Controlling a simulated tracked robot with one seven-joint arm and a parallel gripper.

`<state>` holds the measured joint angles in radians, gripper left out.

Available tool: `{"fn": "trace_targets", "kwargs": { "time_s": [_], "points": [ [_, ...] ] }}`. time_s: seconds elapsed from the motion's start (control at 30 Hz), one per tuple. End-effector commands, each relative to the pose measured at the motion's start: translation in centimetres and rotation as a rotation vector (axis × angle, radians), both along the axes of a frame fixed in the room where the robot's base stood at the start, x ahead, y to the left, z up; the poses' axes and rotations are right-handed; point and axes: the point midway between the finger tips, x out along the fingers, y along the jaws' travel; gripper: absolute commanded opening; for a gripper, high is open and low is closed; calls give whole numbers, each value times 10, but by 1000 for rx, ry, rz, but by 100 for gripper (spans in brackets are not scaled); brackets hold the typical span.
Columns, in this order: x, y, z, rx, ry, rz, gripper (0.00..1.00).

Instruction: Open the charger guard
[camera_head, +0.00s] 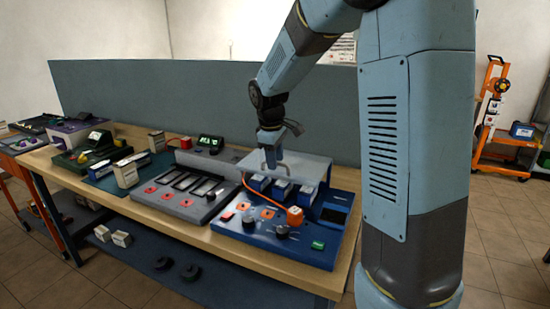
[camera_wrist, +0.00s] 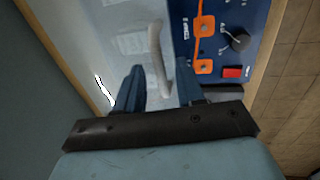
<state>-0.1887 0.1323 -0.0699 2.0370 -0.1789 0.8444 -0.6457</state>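The charger guard (camera_head: 308,165) is a pale, flat cover over the back part of the blue charger (camera_head: 272,245). Battery packs show beneath its front edge. In the wrist view the guard (camera_wrist: 115,35) looks like a grey translucent panel with a light bar handle (camera_wrist: 155,42). My gripper (camera_head: 270,162) is over the guard at its handle. In the wrist view my gripper (camera_wrist: 160,68) has its two blue fingers apart, one on each side of the handle's lower part. Visible gaps lie between the fingers and the bar. Contact in depth cannot be told.
The blue charger's front carries knobs, orange pads, a raised orange piece (camera_head: 294,215) and a green switch (camera_head: 318,245). A grey charger (camera_head: 190,205) stands to its left on the wooden bench (camera_head: 255,258). A blue-grey partition (camera_head: 150,90) rises behind. An orange cart (camera_head: 490,135) stands at right.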

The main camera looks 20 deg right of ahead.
Motion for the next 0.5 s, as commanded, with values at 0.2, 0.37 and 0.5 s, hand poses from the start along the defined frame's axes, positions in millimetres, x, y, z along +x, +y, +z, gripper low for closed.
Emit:
{"fn": "trace_targets", "kwargs": {
  "time_s": [0.2,0.37,0.5],
  "points": [
    [0,0,0,0,0,0,34],
    [0,0,0,0,0,0,19],
    [0,0,0,0,0,0,6]
  ]
}}
